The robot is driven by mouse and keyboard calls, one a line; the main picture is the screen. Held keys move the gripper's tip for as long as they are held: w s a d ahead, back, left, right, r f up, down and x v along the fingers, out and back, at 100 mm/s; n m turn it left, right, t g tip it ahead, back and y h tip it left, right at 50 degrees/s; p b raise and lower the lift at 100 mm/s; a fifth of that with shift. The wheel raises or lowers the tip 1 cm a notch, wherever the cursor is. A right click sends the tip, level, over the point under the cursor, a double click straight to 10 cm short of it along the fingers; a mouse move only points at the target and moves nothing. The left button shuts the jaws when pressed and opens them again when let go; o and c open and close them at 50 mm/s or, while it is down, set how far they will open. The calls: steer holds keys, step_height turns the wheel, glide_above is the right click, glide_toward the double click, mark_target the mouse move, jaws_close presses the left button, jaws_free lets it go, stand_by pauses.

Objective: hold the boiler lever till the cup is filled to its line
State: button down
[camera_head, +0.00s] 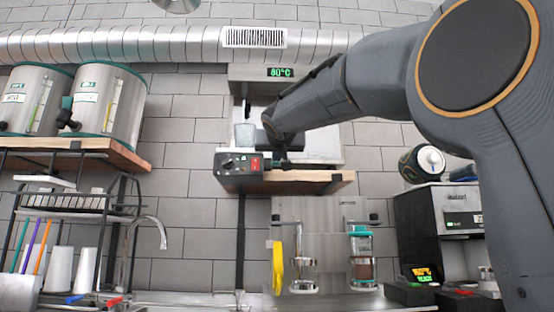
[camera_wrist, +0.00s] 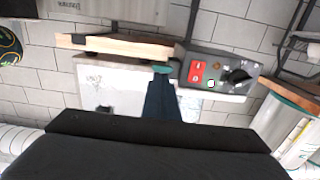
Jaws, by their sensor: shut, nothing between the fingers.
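The boiler (camera_head: 330,150) is a pale metal unit on a wooden shelf, with a green "80°C" display (camera_head: 280,72) at its top. A translucent grey cup (camera_head: 244,135) stands upright at its left, above the control box; its fill level and line cannot be made out. My gripper (camera_head: 268,138) is in front of the boiler, just right of the cup, its fingertips largely hidden in the head view. In the wrist view, my gripper (camera_wrist: 162,75) shows as a narrow, shut finger column, empty, in front of the pale boiler face. The boiler lever cannot be made out clearly.
The control box (camera_head: 238,168) has a red switch and black knob, also in the wrist view (camera_wrist: 222,73). The wooden shelf (camera_head: 300,182) runs below. Steel urns (camera_head: 105,110) stand left. Dispensers hang on a panel below (camera_head: 325,222). A black-and-silver machine (camera_head: 440,225) stands right.

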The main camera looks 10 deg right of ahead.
stand_by(0.3)
steer(key=s+a+r, duration=0.2)
steer(key=s+r, duration=0.2)
steer(key=s, duration=0.6)
steer(key=shift+s, duration=0.4)
stand_by(0.3)
stand_by(0.9)
